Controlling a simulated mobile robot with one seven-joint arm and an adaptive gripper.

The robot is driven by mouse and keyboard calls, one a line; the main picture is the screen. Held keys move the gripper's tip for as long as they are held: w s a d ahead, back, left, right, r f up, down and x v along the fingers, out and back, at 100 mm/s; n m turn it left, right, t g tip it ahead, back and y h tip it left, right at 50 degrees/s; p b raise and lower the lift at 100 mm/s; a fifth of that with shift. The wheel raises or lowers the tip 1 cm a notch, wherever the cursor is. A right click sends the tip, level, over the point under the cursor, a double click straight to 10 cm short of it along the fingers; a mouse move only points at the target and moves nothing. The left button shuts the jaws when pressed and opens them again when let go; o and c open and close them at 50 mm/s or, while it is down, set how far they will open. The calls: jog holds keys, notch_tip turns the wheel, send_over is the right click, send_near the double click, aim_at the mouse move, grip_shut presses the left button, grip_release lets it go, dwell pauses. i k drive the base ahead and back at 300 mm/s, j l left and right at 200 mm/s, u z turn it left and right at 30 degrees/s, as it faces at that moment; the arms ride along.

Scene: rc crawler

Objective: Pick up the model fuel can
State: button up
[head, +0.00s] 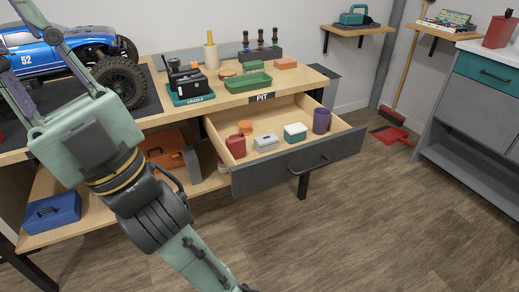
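A small red container (235,145) stands at the left end of the open drawer (330,160); it may be the model fuel can, but it is too small to be sure. A larger red container (499,31) stands on the counter at the far right and is partly cut off by the frame edge. My pale green arm crosses the left of the head view and runs down out of the bottom edge.
The drawer also holds an orange item (245,127), a grey box (266,141), a white-and-teal box (295,132) and a purple cup (321,120). A blue truck (38,52) sits on the bench.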

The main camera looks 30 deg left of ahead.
aim_at(236, 144)
jog(key=i+l+u, duration=0.1)
jog(key=u, duration=0.4)
jog(key=i+l+u, duration=0.1)
jog(key=u, duration=0.4)
jog(key=l+u, duration=0.25)
jog(key=u, duration=0.25)
jog(key=l+u, duration=0.3)
jog(key=l, duration=0.25)
jog(key=l+u, duration=0.35)
jog(key=l, duration=0.25)
jog(key=k+l+u, duration=0.1)
jog(key=l, duration=0.5)
jog(key=k+l+u, duration=0.15)
jog(key=l, duration=0.45)
jog(key=k+l, duration=0.1)
jog(key=l, duration=1.1)
jog(key=i+l, duration=0.1)
jog(key=l, duration=0.2)
